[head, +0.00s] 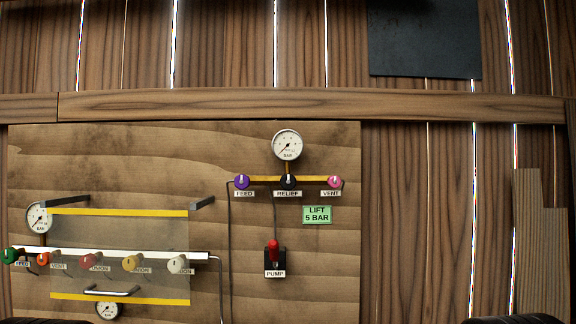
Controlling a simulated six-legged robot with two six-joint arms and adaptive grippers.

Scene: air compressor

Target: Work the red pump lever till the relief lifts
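The red pump lever (273,250) stands up from a small black base on the wooden board, above a label reading PUMP. A round white gauge marked BAR (287,145) sits above it. Below the gauge a yellow pipe carries a purple FEED knob (242,181), a black RELIEF knob (289,182) and a pink VENT knob (334,182). A green sign (317,214) reads LIFT 5 BAR. The gauge's needle is too small to read surely. Neither gripper shows; only dark rounded shapes cut the bottom edge at left and right.
At the left, a clear panel with yellow edges (120,212) and a handle (112,291) stands in front of a white pipe with several coloured knobs. The board right of the lever is clear.

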